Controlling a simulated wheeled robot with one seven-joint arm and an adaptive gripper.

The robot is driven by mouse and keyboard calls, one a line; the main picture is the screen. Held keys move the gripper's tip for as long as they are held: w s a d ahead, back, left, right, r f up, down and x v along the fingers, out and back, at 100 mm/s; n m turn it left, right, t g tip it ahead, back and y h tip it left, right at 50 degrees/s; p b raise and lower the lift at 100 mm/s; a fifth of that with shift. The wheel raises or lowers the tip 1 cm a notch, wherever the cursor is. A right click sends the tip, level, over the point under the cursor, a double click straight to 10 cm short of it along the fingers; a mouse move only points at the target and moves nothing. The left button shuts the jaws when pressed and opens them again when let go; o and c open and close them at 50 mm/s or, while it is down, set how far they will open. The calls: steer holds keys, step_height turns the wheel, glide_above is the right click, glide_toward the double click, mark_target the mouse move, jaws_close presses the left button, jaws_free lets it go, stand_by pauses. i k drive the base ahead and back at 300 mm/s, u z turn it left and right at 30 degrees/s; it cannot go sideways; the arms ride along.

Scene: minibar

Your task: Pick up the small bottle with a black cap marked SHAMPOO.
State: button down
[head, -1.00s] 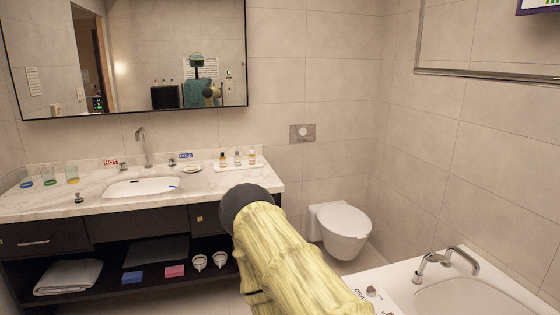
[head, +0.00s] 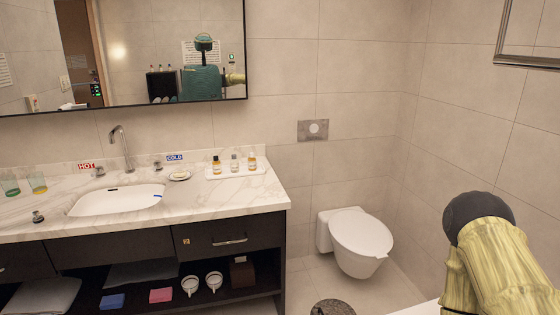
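Three small bottles stand in a row on a white tray (head: 236,173) at the right end of the marble counter. The left bottle (head: 216,166) holds amber liquid and has a dark cap. The middle bottle (head: 234,164) is paler. The right bottle (head: 252,161) is amber with a dark top. Their labels are too small to read, so I cannot tell which is marked SHAMPOO. Part of my yellow arm with a dark rounded joint shows at the lower right, well apart from the bottles. My gripper is not in view.
The counter (head: 240,194) holds a sink (head: 115,199), a faucet (head: 122,148), a soap dish (head: 179,176) and glasses at the left. A toilet (head: 358,238) stands right of the counter. A round dark bin (head: 332,307) is on the floor. The counter's front right is clear.

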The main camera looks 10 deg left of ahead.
mark_target(216, 163)
steer(key=u, duration=0.25)
steer(key=i, duration=1.45)
steer(key=u, duration=0.65)
